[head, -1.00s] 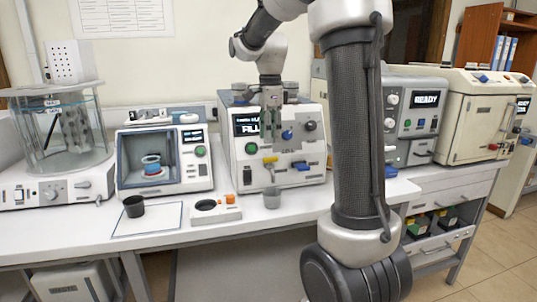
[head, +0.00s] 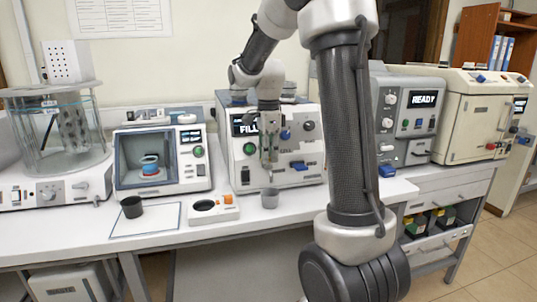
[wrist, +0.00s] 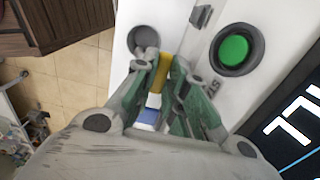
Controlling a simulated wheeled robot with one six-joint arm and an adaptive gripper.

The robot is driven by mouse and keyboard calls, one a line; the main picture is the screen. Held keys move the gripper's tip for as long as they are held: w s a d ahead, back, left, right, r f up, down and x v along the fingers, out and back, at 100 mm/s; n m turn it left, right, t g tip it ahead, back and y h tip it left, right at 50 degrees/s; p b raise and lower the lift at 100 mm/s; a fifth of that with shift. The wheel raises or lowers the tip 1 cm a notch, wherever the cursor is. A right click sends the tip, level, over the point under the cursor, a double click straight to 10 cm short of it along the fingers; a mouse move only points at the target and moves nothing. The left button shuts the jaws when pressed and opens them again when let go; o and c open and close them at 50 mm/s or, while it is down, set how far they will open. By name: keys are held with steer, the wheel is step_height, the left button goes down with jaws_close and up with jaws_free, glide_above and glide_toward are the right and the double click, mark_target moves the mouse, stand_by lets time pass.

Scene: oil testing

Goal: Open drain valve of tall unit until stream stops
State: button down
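The tall unit (head: 240,178) is a white box near the picture's middle in the head view. Its dark display (head: 245,124) shows "FILL", partly covered by my arm. My gripper (head: 269,178) points down in front of its panel. In the wrist view, a yellow valve handle (wrist: 168,78) lies between my fingers (wrist: 164,72), which look closed in on it from both sides. My gripper hides this handle in the head view. A grey cup (head: 270,199) stands below, also visible in the wrist view (wrist: 144,38). Any stream is too small or hidden to tell.
A green button (wrist: 235,50) sits close beside my fingers. A blue handle (head: 300,166) is to the right on the same panel. A dark cup (head: 132,207) stands on a white sheet (head: 160,226), beside a small device with an orange part (head: 227,199).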

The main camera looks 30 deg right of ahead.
steer(key=shift+n, duration=0.3)
steer(key=n, duration=0.3)
steer(key=shift+n, duration=0.4)
steer(key=n, duration=0.4)
steer(key=shift+n, duration=0.3)
steer(key=n, duration=0.4)
steer(key=shift+n, duration=2.4)
steer(key=c, duration=1.4)
jaws_free()
steer(key=shift+c, duration=0.2)
